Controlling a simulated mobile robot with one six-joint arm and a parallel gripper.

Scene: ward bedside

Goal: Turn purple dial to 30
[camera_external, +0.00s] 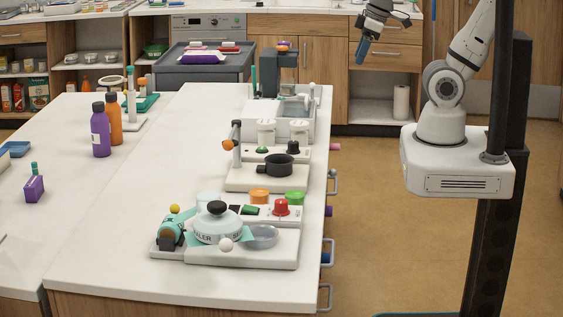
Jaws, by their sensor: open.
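A small purple knob (328,211) sticks out from the right side of the white worktop (130,240). I cannot tell whether it is the purple dial, and no scale or number can be read. A purple and orange piece (283,46) also shows on top of the grey device at the worktop's far end. My gripper (362,54) is open, held high and pointing down beyond the far right corner of the worktop. It is well apart from both purple things and touches nothing. The gap between its fingers is hard to see.
A white unit with a red knob (281,207) and a kettle-like vessel (217,225) stands at the near end. A dark pot (279,165) sits behind it. Metal handles (326,252) jut from the worktop's right side. The brown floor (385,220) there is clear.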

